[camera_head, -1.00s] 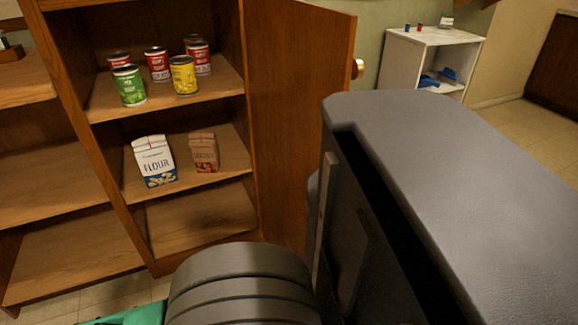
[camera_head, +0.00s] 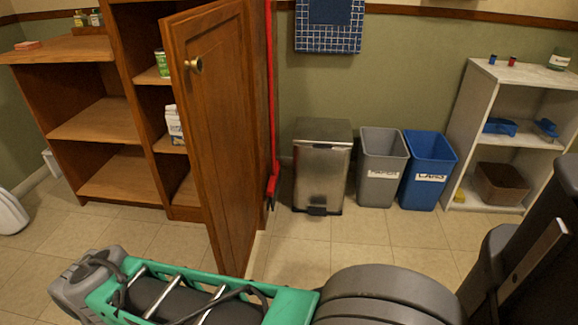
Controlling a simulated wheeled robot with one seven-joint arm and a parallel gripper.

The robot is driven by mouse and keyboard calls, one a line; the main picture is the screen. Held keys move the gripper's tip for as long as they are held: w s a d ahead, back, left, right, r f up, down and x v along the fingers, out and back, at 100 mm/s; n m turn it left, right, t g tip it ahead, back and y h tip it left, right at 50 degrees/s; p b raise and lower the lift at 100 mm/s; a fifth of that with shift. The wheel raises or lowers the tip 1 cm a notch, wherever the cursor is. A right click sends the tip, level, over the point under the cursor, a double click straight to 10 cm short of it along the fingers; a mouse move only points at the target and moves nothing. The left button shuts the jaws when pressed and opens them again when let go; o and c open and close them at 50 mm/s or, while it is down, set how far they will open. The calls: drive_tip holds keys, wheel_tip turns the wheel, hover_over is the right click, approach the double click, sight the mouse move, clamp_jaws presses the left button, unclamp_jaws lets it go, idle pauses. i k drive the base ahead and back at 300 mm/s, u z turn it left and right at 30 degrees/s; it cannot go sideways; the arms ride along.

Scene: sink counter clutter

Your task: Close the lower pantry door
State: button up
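The lower pantry door (camera_head: 222,120) is a brown wooden panel with a round brass knob (camera_head: 193,65) near its left, free edge. It stands ajar with its outer face toward me, jutting out from the pantry cabinet (camera_head: 128,60). It hides much of the pantry's inside; part of a green can (camera_head: 162,64) and part of a white flour package (camera_head: 174,126) show past its edge. My green and grey arm crosses the bottom of the view, in front of the door's lower end. My gripper's fingers do not show.
Open wooden shelves (camera_head: 100,120) stand left of the pantry. A red-handled broom (camera_head: 271,100) stands just right of the door. Farther right are a metal trash can (camera_head: 322,165), a grey bin (camera_head: 382,165), a blue bin (camera_head: 428,165) and a white shelf (camera_head: 470,115). Tiled floor (camera_head: 330,245) in front is clear.

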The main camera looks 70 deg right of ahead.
sight(205, 46)
drive_tip(key=k, duration=0.45)
drive_tip(key=z, duration=1.5)
drive_tip(key=i, duration=0.5)
drive_tip(key=z, duration=0.95)
drive_tip(key=k, duration=1)
drive_tip(key=u, duration=1.6)
drive_tip(key=i, duration=0.5)
drive_tip(key=u, duration=0.1)
